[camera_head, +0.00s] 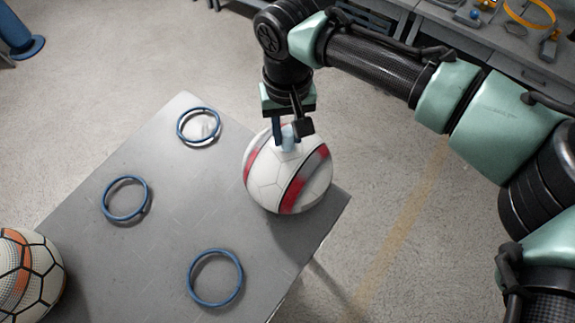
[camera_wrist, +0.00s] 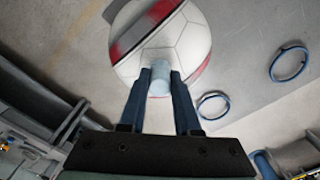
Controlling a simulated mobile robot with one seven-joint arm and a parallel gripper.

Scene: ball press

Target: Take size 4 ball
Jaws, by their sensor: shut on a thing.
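A white ball with red and grey bands (camera_head: 285,185) is at the right side of the grey table. A pale blue cylindrical stub (camera_head: 289,139) stands up from its top. My gripper (camera_head: 288,133) comes down from above, with its two fingers on either side of this stub. In the wrist view the fingers (camera_wrist: 161,77) close on the stub, and the ball (camera_wrist: 185,40) lies just beyond them. The ball's underside is hidden, so I cannot tell whether it touches the table. No size mark is readable on it.
A second ball, white with black lines and orange panels (camera_head: 30,275), is at the left edge. Blue rings (camera_head: 125,198), (camera_head: 199,126) and (camera_head: 215,277) lie empty on the grey table (camera_head: 170,235). A workbench (camera_head: 480,45) stands at the back right. Open floor surrounds the table.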

